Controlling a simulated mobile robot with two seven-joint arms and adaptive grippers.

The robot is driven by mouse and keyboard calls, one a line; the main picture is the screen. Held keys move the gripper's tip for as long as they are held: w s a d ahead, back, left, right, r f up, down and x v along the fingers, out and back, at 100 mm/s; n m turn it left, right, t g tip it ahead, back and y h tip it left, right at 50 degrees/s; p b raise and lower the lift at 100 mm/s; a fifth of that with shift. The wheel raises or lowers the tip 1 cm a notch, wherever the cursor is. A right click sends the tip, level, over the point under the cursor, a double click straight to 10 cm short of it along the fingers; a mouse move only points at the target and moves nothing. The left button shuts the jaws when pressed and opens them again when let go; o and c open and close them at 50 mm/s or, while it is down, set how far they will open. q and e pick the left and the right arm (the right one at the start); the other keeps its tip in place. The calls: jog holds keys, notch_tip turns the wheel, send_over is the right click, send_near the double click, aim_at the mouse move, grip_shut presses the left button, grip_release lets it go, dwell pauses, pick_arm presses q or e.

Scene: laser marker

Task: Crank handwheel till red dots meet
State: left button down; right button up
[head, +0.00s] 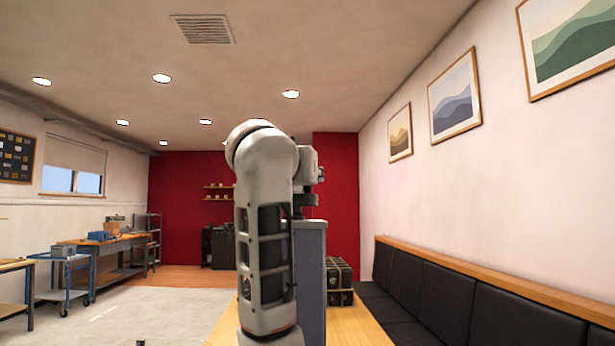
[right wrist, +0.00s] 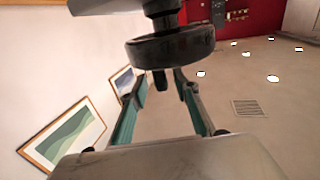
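The dark round handwheel (right wrist: 172,48) fills the upper middle of the right wrist view, on a dark shaft under a grey housing (right wrist: 120,5). Its short crank handle (right wrist: 159,80) sticks out from the rim toward my right gripper (right wrist: 160,86). The gripper's two teal fingers are apart, one on each side of the handle, with gaps visible; it looks open and not closed on it. In the head view my right arm stands in front of the grey marker column (head: 312,265) and hides much of it. No red dots show. My left gripper is not in view.
The column stands on a wooden table (head: 350,328). A dark strapped case (head: 339,280) sits just right of it. A black padded bench (head: 450,295) runs along the right wall. Open floor (head: 150,310) lies to the left, with a blue cart (head: 65,280) and workbenches beyond.

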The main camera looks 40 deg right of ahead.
jog(key=shift+x, duration=0.95)
grip_shut()
jog(key=shift+t, duration=0.3)
